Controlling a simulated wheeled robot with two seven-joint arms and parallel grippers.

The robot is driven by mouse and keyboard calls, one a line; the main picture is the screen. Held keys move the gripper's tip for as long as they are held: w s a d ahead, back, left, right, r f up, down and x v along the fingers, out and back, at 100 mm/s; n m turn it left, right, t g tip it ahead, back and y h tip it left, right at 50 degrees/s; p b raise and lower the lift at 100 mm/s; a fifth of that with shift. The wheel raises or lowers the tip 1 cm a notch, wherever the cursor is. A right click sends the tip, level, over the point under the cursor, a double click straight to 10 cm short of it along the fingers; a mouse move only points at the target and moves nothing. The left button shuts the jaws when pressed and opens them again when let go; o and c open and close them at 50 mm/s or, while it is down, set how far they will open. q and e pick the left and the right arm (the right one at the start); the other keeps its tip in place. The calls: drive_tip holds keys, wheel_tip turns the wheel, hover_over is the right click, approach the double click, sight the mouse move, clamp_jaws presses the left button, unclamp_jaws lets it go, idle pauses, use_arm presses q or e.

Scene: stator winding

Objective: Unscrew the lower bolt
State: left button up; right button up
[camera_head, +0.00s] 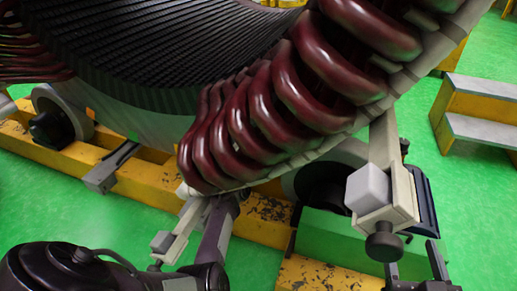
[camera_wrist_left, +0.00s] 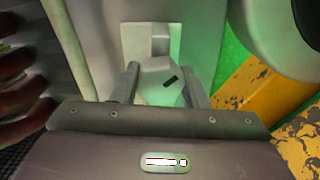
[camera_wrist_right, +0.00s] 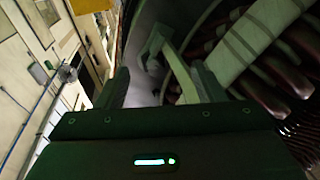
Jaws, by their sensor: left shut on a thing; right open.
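In the left wrist view, my left gripper (camera_wrist_left: 163,88) is shut on a pale bolt head (camera_wrist_left: 158,80) with a dark slot mark. A pale square bracket lies behind it. In the head view my left arm reaches up to the coils' lower edge, and its fingertips are hard to make out. My right gripper (camera_head: 416,262) is open, just below and right of the dark round knob (camera_head: 384,245) of a clamp (camera_head: 402,203) with a pale block. In the right wrist view, my right fingers (camera_wrist_right: 163,85) stand apart with nothing held between them.
The large stator with dark red coils (camera_head: 290,95) fills the top. It rests over a yellow beam (camera_head: 140,183) with dark rollers. Another clamp (camera_head: 180,232) hangs beside my left arm. Yellow steps (camera_head: 480,110) stand at right. Green floor (camera_head: 420,120) is open there.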

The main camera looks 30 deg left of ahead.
use_arm(q)
drive_tip(key=n+p, duration=0.1)
drive_tip(key=n, duration=0.2)
drive_tip(key=shift+n, duration=0.3)
drive_tip(key=n+p, duration=0.1)
drive_tip(key=n, duration=0.2)
drive_tip(key=shift+n, duration=0.7)
use_arm(e)
drive_tip(key=s+f+g+h, duration=0.1)
drive_tip(key=s+f+g, duration=0.2)
drive_tip(key=f, duration=0.3)
drive_tip(key=s+d+f+g+h, duration=0.1)
drive_tip(key=s+f+g, duration=0.3)
drive_tip(key=f, duration=0.3)
drive_tip(key=s+d+f+g+h, duration=0.1)
drive_tip(key=s+f+g+h, duration=0.1)
drive_tip(key=f, duration=0.4)
drive_tip(key=shift+s+f+g, duration=0.35)
drive_tip(key=shift+s+g, duration=0.5)
drive_tip(key=shift+g, duration=0.15)
use_arm(q)
drive_tip(key=o, duration=1)
drive_tip(key=shift+c, duration=0.2)
drive_tip(key=shift+s+p, duration=0.15)
drive_tip(key=shift+p, duration=0.25)
use_arm(e)
drive_tip(key=shift+r, duration=0.1)
